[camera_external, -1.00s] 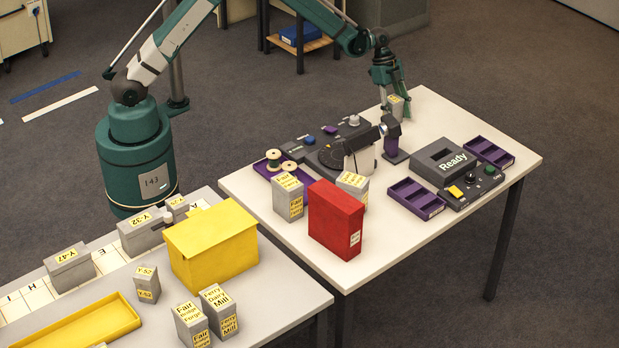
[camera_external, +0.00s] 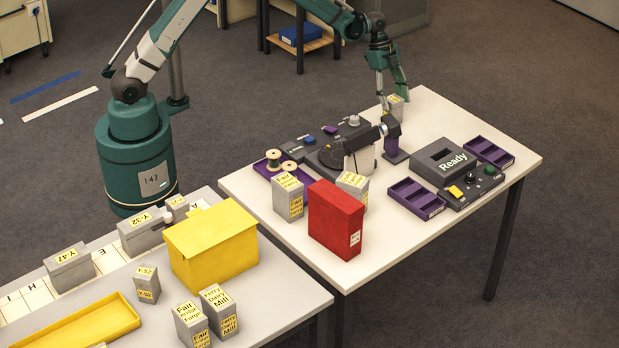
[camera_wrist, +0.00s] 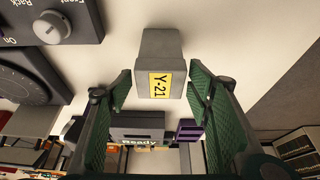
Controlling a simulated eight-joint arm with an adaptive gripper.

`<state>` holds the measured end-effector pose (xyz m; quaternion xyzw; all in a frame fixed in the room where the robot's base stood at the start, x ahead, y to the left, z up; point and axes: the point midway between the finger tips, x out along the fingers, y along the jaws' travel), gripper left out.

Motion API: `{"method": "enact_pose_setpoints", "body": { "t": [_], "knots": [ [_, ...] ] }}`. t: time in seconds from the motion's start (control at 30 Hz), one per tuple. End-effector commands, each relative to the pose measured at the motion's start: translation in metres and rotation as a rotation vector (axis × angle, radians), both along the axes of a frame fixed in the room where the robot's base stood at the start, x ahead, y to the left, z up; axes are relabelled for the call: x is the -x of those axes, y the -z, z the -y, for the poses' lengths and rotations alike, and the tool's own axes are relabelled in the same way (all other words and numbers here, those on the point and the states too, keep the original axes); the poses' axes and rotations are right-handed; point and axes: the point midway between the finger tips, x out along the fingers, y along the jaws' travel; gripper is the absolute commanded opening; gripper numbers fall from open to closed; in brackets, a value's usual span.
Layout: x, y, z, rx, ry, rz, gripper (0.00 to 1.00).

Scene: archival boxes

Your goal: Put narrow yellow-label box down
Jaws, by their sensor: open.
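The narrow grey box (camera_external: 397,107) stands upright on the far corner of the white table, behind the purple-headed device. In the wrist view the box (camera_wrist: 160,50) shows a yellow label reading Y-21. My gripper (camera_external: 393,94) is just above and beside the box in the external view. In the wrist view my gripper (camera_wrist: 160,88) is open, with a green-padded finger on each side and a gap between the fingers and the box. The box's lower part is partly hidden by the device in the external view.
A grey control panel with knobs (camera_external: 340,140) lies close left of the box. The purple-headed device (camera_external: 391,138) stands in front of it. Purple trays (camera_external: 416,198) and a "Ready" unit (camera_external: 445,165) are to the right. The table beyond the box is clear.

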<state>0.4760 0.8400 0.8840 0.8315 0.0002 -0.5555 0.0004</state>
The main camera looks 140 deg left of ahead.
Motion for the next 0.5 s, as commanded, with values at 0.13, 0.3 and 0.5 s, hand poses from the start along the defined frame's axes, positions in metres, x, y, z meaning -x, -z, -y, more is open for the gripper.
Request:
{"method": "enact_pose_setpoints", "body": {
  "t": [0.13,0.3,0.5],
  "knots": [
    [0.01,-0.024,0.0,-0.001,-0.001,0.0,0.5],
    [0.018,-0.045,0.0,0.0,0.0,0.0,0.5],
    [0.024,-0.057,0.0,0.0,0.0,0.0,0.5]
  ]
}}
